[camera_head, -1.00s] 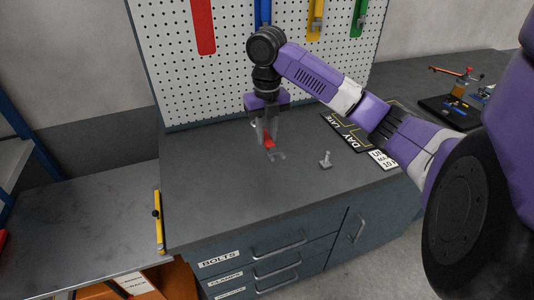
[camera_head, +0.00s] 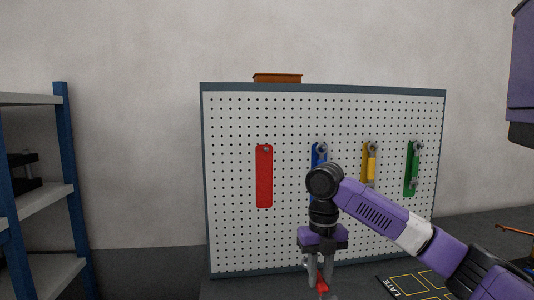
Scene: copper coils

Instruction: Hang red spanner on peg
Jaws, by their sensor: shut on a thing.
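My gripper (camera_head: 321,280) is low in the camera_head view, in front of the pegboard, pointing down. It is shut on the red spanner (camera_head: 322,287), of which a small red part shows between and below the fingers. The spanner's lower end is near the picture's bottom edge. On the white pegboard (camera_head: 285,120) hangs a red panel (camera_head: 264,180) with a small peg (camera_head: 266,149) at its top. No tool shows on the red panel. It is up and to the left of my gripper.
Blue (camera_head: 319,155), yellow (camera_head: 370,165) and green (camera_head: 412,170) panels to the right carry tools. An orange box (camera_head: 277,78) is on top of the pegboard. Blue-framed shelving (camera_head: 70,190) stands at the left. A black yellow-lined mat (camera_head: 412,285) lies at the lower right.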

